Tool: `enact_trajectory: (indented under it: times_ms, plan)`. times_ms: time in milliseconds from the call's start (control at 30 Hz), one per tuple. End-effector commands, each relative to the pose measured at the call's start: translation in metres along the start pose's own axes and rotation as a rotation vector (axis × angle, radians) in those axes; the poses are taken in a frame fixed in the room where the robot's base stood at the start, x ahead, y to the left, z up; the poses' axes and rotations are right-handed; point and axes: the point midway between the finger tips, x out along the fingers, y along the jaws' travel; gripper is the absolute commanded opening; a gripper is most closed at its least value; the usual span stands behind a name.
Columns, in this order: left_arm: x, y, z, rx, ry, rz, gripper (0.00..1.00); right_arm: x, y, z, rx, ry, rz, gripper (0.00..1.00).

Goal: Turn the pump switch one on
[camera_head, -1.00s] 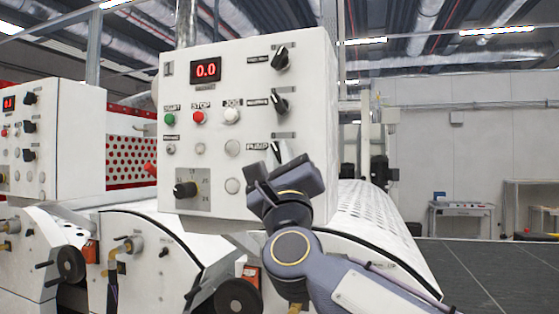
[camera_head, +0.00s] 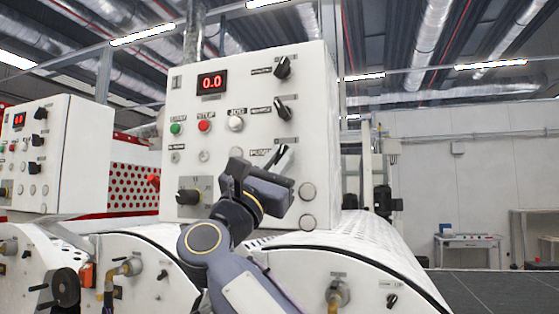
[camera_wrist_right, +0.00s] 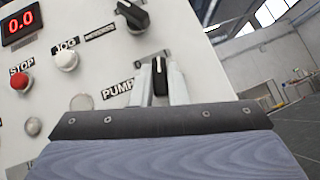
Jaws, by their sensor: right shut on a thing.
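The pump switch is a black rotary knob (camera_wrist_right: 159,77) beside the "PUMP" label on the white control panel (camera_head: 235,70). My right gripper (camera_wrist_right: 161,84) has its two pale fingers on either side of the knob, closed on it. In the wrist view the knob stands nearly upright. In the head view my right gripper (camera_head: 281,156) reaches up to the panel's lower right, and its fingers mostly hide the knob. My left gripper is not in view.
Two more black knobs (camera_head: 283,67) sit above the pump switch. Green (camera_head: 175,128), red (camera_head: 204,125) and white (camera_head: 236,123) buttons are to its left, below a red "0.0" display (camera_head: 212,82). A similar panel (camera_head: 80,150) stands at far left.

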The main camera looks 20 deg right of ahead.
Motion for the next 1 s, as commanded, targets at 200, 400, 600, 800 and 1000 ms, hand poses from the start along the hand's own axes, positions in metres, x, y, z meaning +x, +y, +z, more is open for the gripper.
enact_trajectory:
  times_ms: [200, 400, 600, 800, 1000]
  plan:
    - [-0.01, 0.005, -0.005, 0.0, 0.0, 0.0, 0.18, 0.001, 0.003, 0.001, 0.09, 0.003, -0.089, 0.0]
    - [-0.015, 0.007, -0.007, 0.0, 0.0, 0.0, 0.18, 0.001, 0.003, 0.0, 0.137, 0.003, -0.137, 0.0]
    - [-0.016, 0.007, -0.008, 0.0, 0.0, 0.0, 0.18, 0.0, 0.003, 0.0, 0.156, 0.002, -0.155, 0.0]
    - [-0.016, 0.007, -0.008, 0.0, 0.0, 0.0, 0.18, 0.0, 0.002, 0.0, 0.159, 0.001, -0.158, 0.0]
    - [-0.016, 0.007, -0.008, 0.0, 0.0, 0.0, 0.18, 0.0, 0.002, 0.0, 0.159, 0.001, -0.157, 0.18]
